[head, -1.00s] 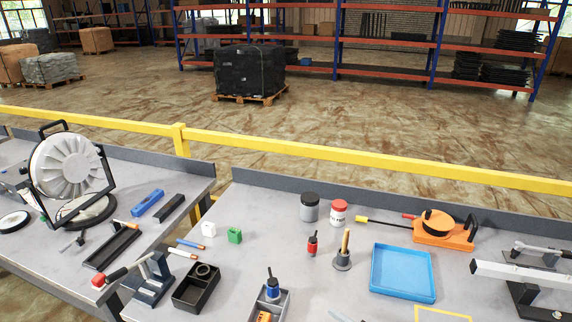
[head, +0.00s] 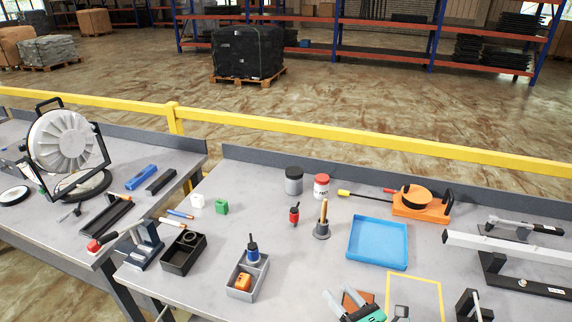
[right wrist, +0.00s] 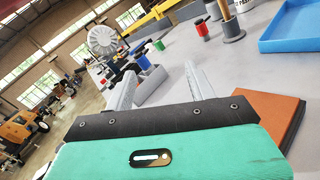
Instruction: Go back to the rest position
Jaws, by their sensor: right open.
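My right gripper (head: 341,294) shows at the bottom edge of the head view, over the front of the right bench (head: 310,265). It has a teal body and two grey fingers, which are apart and hold nothing. In the right wrist view the open fingers (right wrist: 158,82) point toward the bench, with nothing between them. My left gripper is in neither view now.
A grey two-part bin (head: 240,292) with a blue-capped bottle (head: 253,252) stands left of my gripper. An orange-brown block (head: 362,298) lies close by it. A blue tray (head: 377,262) and a yellow outline (head: 415,277) are to the right. The middle bench is partly clear.

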